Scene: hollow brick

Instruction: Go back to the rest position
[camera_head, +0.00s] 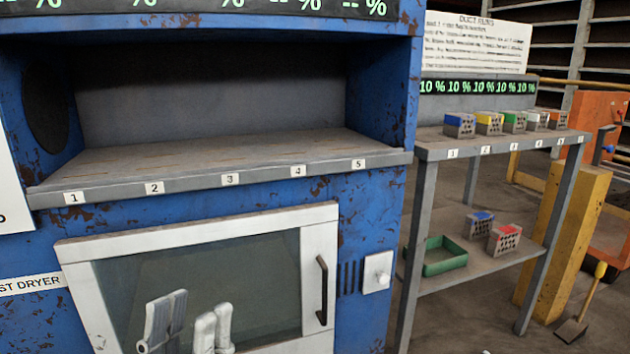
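My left gripper (190,316) shows at the bottom of the head view, in front of the glass door (270,270) of the blue dryer. Its two pale grey fingers stand apart, pointing up, with nothing seen between them. My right gripper is not in view. Hollow bricks stand on the rack at the right: blue-topped (459,125), yellow-topped (489,123), green-topped (514,122), white-topped (537,121) and orange-topped (558,120). The dryer shelf (220,165), with slots labelled 1 to 5, is empty.
The dryer door has a dark handle (322,290) and looks shut. A white switch (377,272) is beside it. The rack's lower shelf holds a green tray (458,264), a blue-topped brick (480,224) and a red-topped brick (504,240). A yellow post (572,230) stands right.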

